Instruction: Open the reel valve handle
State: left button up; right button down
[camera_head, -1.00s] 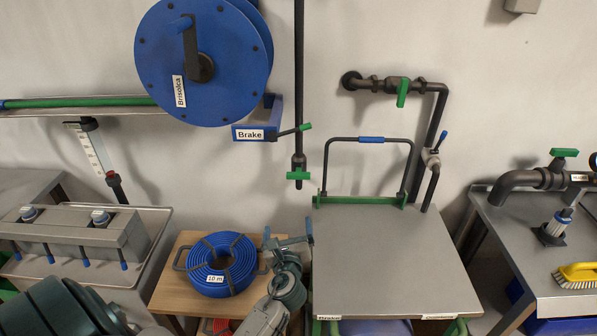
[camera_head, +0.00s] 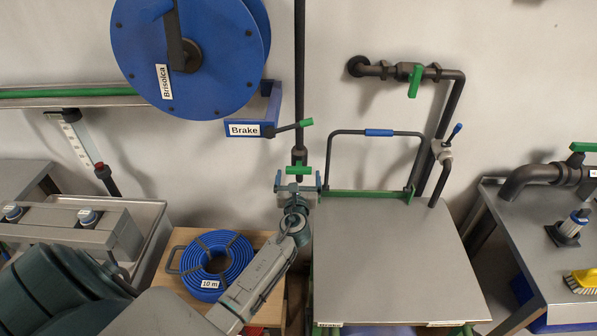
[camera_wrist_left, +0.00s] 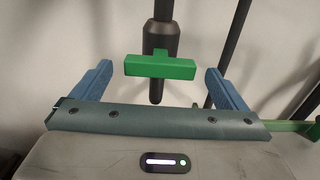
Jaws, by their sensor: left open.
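The green valve handle (camera_head: 298,168) sits on the dark vertical pipe (camera_head: 299,80) to the right of the blue hose reel (camera_head: 183,60). I take it to be the reel valve handle. It lies level, crosswise to the pipe. In the left wrist view the green handle (camera_wrist_left: 160,67) is upper centre, with the pipe's rounded lower end below it. My left gripper (camera_head: 298,181) is open just below the handle in the head view. In the left wrist view its blue fingers (camera_wrist_left: 158,78) stand on either side of the handle, with gaps at both ends. My right gripper is out of view.
The brake lever (camera_head: 292,127) with a green tip reaches close to the pipe from the left. A blue-gripped frame (camera_head: 379,132) stands right of the pipe on a grey table (camera_head: 390,260). A blue hose coil (camera_head: 216,265) lies below left.

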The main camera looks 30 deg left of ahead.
pick_arm(q)
jog(key=shift+x, duration=0.9)
jog(key=shift+w, duration=0.1)
jog(key=shift+r, duration=0.1)
jog(key=c, duration=1)
